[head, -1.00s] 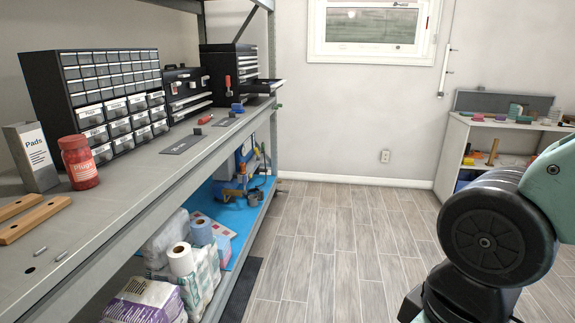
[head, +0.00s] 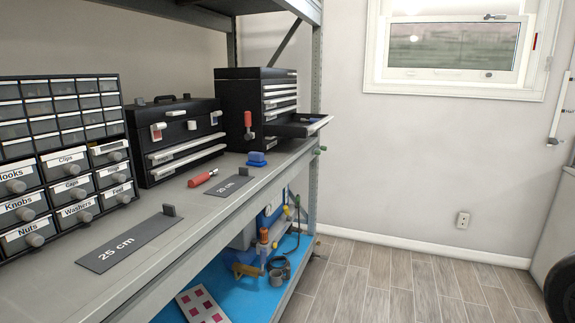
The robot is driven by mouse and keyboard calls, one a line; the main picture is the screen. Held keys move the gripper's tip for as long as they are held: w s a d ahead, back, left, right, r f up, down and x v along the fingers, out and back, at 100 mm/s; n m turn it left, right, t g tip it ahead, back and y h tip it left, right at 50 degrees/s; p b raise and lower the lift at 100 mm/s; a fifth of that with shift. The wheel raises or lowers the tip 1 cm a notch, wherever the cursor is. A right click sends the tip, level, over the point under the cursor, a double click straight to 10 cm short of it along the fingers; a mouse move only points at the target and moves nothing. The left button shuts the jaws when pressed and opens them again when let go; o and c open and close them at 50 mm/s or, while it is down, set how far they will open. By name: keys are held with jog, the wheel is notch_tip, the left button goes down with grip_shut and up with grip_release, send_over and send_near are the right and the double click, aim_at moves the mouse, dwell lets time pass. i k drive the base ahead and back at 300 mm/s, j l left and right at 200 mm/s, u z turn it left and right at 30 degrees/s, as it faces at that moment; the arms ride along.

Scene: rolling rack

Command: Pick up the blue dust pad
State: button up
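A small blue object (head: 257,159) with a raised top sits on the grey workbench (head: 190,208), in front of the black tool chest (head: 256,104). It is the only small blue item on the bench top here; I cannot tell for sure that it is the blue dust pad. My gripper is not in view.
A red-handled tool (head: 203,178) and two dark length plates, 25 cm (head: 127,240) and 20 cm (head: 229,186), lie on the bench. A drawer cabinet (head: 66,150) stands left. An open drawer (head: 300,126) juts from the chest. The floor (head: 400,285) is clear.

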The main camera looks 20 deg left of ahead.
aim_at(255, 159)
jog(key=i+l+u, duration=0.1)
jog(key=i+u, duration=0.25)
jog(key=i, duration=0.2)
jog(key=i+l+u, duration=0.4)
jog(key=i, duration=0.2)
jog(key=i+l+u, duration=0.35)
jog(key=i, duration=0.15)
